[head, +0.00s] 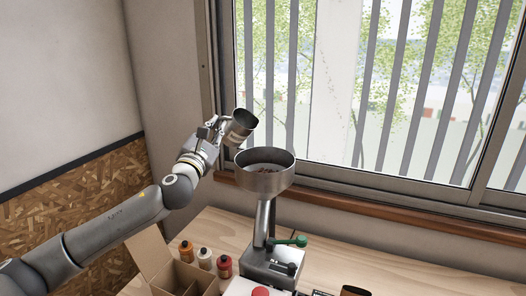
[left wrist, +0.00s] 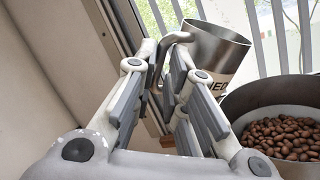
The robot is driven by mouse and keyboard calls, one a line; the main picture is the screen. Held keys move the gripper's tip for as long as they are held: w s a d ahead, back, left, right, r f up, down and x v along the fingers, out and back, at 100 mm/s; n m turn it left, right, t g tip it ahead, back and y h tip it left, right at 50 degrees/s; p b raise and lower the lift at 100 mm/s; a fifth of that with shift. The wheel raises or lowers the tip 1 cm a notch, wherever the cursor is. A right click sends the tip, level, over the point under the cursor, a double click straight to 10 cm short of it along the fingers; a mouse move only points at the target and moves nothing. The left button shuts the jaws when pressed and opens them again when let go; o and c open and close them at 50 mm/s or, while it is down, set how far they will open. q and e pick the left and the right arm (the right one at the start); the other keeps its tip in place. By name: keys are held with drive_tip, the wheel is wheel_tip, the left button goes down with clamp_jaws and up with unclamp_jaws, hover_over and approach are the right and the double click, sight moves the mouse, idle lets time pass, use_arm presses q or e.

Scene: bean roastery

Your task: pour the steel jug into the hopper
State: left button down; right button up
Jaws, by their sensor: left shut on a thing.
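The steel jug (head: 239,126) is held in the air at the upper left of the hopper, tilted toward it. My left gripper (head: 213,131) is shut on the jug's handle. In the left wrist view the jug (left wrist: 217,50) shows dark lettering on its side, and its handle lies between the fingers (left wrist: 165,85). The hopper (head: 265,182) is a wide metal bowl on a grey machine. Brown beans lie inside the hopper, which also shows in the left wrist view (left wrist: 262,92). The jug's inside is mostly hidden. My right gripper is not in view.
An open cardboard box (head: 181,279) with compartments stands left of the machine base (head: 268,267). An orange, a white and a red bottle (head: 224,266) stand behind it. A window (head: 400,90) with a wooden sill is close behind. The wooden table (head: 350,255) is partly clear at right.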

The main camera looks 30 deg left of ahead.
use_arm(q)
drive_tip(key=a+f+n+g+y+p, duration=0.1)
drive_tip(key=a+f+n+g+p, duration=0.1)
drive_tip(key=a+n, duration=0.3)
drive_tip(key=n+g, duration=0.1)
drive_tip(key=n, duration=0.2)
drive_tip(key=shift+w+a+f, duration=0.25)
drive_tip(key=shift+f, duration=0.15)
idle(1.1)
drive_tip(key=shift+f, duration=0.1)
